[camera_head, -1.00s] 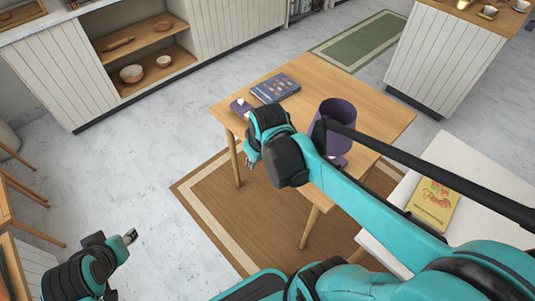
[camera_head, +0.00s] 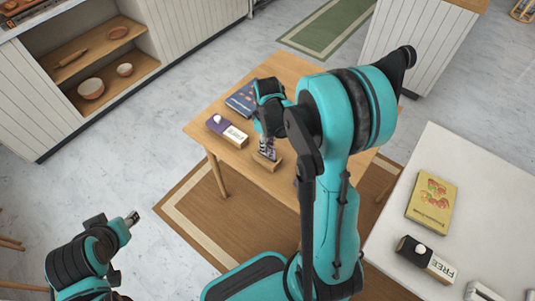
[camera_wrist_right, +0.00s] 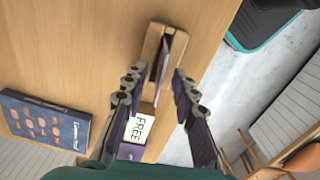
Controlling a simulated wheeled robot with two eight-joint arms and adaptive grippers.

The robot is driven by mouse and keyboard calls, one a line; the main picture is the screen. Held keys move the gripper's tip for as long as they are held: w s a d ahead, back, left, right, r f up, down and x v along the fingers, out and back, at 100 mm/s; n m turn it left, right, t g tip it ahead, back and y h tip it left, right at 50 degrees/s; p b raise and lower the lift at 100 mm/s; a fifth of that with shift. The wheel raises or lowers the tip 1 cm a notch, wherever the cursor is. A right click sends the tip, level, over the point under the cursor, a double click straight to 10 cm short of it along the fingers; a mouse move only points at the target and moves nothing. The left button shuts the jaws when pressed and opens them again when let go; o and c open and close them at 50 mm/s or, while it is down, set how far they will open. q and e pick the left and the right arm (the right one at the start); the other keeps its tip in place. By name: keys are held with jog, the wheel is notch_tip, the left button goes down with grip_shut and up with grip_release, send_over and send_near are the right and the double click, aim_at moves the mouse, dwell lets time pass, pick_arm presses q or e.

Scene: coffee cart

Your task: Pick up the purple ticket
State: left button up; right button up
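A thin upright card with a purplish face (camera_wrist_right: 163,62) stands in the slot of a small wooden holder (camera_wrist_right: 175,38); it looks like the purple ticket. The holder (camera_head: 264,163) is on the wooden table in the head view. My right gripper (camera_wrist_right: 158,108) is open, with the card between its two fingers in the wrist view and no clear contact. In the head view the right gripper (camera_head: 267,145) is just above the holder. My left gripper (camera_head: 132,218) is low at the left, away from the table; its finger gap is unclear.
A purple box with a sign marked FREE (camera_head: 236,135) lies on the wooden table (camera_head: 205,137), beside a blue book (camera_head: 243,98). A white table (camera_head: 480,185) at right holds a yellow book (camera_head: 432,200) and a black box (camera_head: 413,249) with a FREE sign.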

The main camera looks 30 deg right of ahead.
notch_tip(320, 180, down, 3)
jog(key=shift+r+b, duration=0.15)
jog(key=shift+b, duration=0.25)
pick_arm(q)
jog(key=shift+f, duration=0.65)
pick_arm(e)
grip_shut()
jog(key=shift+r, duration=0.1)
jog(key=shift+r+p, duration=0.45)
jog(key=shift+r, duration=0.1)
jog(key=r, duration=0.1)
jog(key=r+p, duration=0.1)
jog(key=w+r+p, duration=0.1)
jog(key=r, duration=0.1)
jog(key=shift+d, duration=0.35)
pick_arm(q)
notch_tip(320, 180, up, 9)
jog(key=p, duration=0.6)
jog(key=shift+r, duration=0.15)
pick_arm(e)
jog(key=w+d+r, duration=0.6)
jog(key=w+r, duration=0.2)
jog(key=r, duration=0.2)
jog(key=shift+d+r, duration=0.25)
jog(key=shift+r, duration=0.15)
jog(key=shift+w, duration=0.1)
